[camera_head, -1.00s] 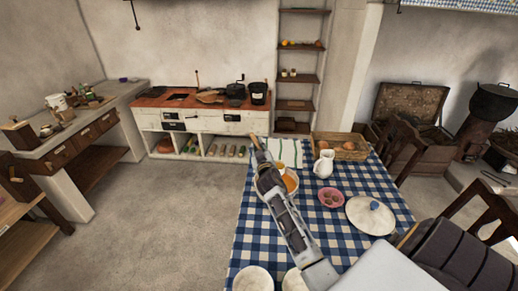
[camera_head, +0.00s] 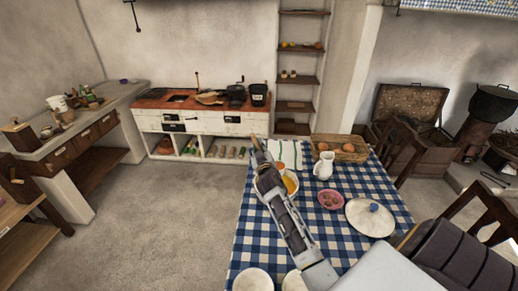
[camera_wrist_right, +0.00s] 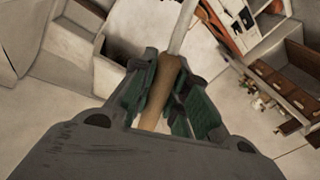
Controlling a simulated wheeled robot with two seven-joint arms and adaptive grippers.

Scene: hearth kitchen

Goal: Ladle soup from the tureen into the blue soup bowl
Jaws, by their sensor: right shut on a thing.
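My right gripper (camera_head: 263,163) is shut on the wooden handle of the ladle (camera_wrist_right: 160,92), whose pale shaft runs out beyond the fingers in the wrist view. The wooden handle end (camera_head: 256,142) shows past the gripper in the head view. The ladle's bowl is hidden. A pale round vessel with orange-yellow contents (camera_head: 291,185), seemingly the tureen, is largely hidden behind my right arm. A white lid with a blue knob (camera_head: 370,217) lies to its right. I cannot tell which vessel is the blue soup bowl. My left gripper is not in view.
The table has a blue checked cloth (camera_head: 340,241). A white jug (camera_head: 323,165), a pink bowl (camera_head: 330,199), a basket (camera_head: 352,152) and a striped towel (camera_head: 287,152) stand or lie around. Pale bowls (camera_head: 252,281) sit at the near edge. A chair (camera_head: 488,212) is at right.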

